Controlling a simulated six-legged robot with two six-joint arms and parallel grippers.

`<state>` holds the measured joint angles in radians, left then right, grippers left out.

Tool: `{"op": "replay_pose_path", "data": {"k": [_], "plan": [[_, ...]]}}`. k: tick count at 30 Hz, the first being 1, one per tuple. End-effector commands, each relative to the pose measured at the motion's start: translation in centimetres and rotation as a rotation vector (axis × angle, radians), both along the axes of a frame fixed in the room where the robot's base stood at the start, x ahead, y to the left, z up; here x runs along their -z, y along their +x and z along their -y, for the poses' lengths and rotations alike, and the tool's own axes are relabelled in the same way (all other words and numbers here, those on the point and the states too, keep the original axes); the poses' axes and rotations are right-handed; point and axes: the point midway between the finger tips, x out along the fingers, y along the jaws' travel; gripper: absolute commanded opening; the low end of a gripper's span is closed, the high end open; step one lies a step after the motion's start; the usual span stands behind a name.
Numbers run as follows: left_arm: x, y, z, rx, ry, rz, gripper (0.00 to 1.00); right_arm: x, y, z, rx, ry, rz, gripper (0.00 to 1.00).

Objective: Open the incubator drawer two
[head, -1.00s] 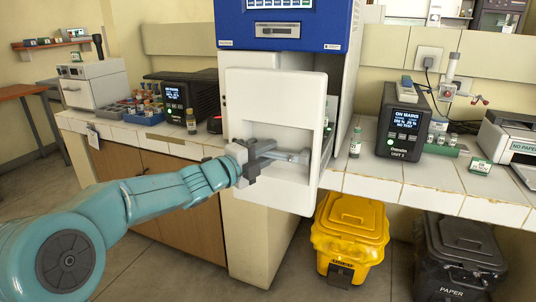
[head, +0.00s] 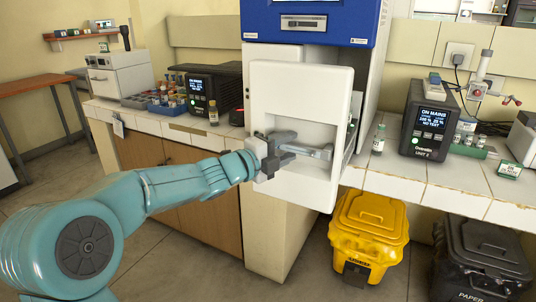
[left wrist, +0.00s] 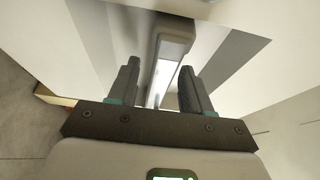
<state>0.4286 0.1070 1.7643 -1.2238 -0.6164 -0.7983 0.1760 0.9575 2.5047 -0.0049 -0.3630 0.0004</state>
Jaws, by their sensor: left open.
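The incubator (head: 310,22) has a blue upper part and a white lower body. Its white drawer front (head: 285,85) has a recess with a grey bar handle (head: 318,152) and stands out from the body, with part of the drawer's side visible at right. No number is readable on it. My left gripper (head: 285,148) is at the left end of the handle. In the left wrist view, my left gripper (left wrist: 155,85) is open, with the pale handle bar (left wrist: 172,50) running between and beyond its fingers. I cannot tell whether they touch it. My right gripper is out of view.
The tiled bench holds a black power unit (head: 428,120) and a small bottle (head: 378,138) at right, and a vial (head: 213,112) at left. A yellow bin (head: 368,235) and a black paper bin (head: 485,260) stand below. Floor is clear at the lower middle.

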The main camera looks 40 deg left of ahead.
Motion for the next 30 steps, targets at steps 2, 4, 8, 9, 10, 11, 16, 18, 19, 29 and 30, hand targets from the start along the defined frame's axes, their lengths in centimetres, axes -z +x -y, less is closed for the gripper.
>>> {"op": "replay_pose_path", "data": {"k": [2,4,8,9,10,11,16,18,19,29,30], "plan": [[0.0,-1.3,-0.3,-0.003,0.001,0.001,0.49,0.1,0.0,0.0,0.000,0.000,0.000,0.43],[-0.1,-2.8,-0.6,-0.005,0.001,0.001,0.49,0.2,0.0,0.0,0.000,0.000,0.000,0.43],[-0.1,-6.3,-1.2,-0.007,0.003,0.000,0.49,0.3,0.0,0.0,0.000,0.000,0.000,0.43],[0.0,-7.4,-1.3,-0.007,0.001,0.000,0.49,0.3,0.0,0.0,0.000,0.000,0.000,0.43],[0.0,-8.2,-1.5,-0.007,0.002,0.000,0.49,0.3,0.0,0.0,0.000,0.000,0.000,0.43],[-0.1,-9.0,-1.6,-0.007,0.002,0.000,0.49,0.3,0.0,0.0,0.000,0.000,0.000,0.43],[0.0,-12.7,-2.2,-0.007,0.001,-0.001,0.49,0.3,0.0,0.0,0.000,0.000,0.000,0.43],[0.0,-13.8,-2.3,-0.006,0.001,-0.001,0.49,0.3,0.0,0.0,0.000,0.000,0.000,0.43],[0.0,-14.2,-2.4,-0.005,0.002,0.000,0.49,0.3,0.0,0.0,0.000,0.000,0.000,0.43],[0.0,-15.4,-2.4,0.000,0.000,0.000,0.49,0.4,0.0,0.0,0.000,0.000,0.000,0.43],[0.0,-15.4,-2.4,0.000,0.000,0.000,0.49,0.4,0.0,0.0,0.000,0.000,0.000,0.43]]}}
